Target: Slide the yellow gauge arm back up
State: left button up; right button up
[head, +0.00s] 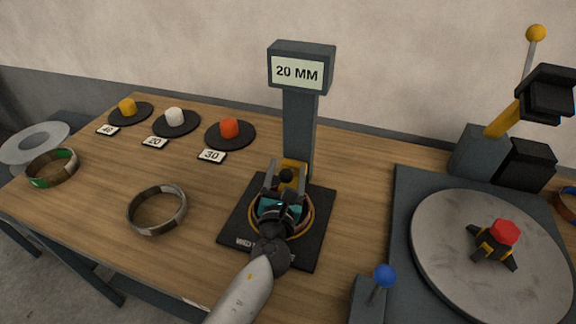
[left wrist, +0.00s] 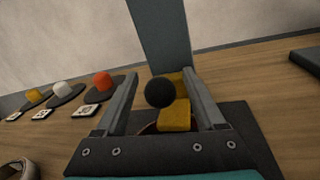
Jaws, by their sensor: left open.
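The yellow gauge arm (head: 293,167) sits low on the dark gauge column (head: 299,125), with a black ball knob (head: 286,175) on its front. The display (head: 297,72) on top reads "20 MM". My left gripper (head: 284,176) is over the gauge base, open, with a finger on either side of the knob. In the left wrist view the knob (left wrist: 160,92) and the yellow arm (left wrist: 178,108) show between the two spread fingers; I cannot tell whether they touch. My right gripper is not in view.
Orange, white and red pegs on black discs (head: 230,134) stand at the back left with number cards. Two banded rings (head: 157,211) lie on the left of the table. A round grey turntable (head: 450,240) and a blue-knobbed lever (head: 385,276) are on the right.

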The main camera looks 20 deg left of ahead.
pick_arm(q)
jog(key=shift+w+a, duration=0.15)
jog(key=shift+w, duration=0.8)
jog(key=shift+c, duration=0.4)
grip_shut()
dwell(0.4)
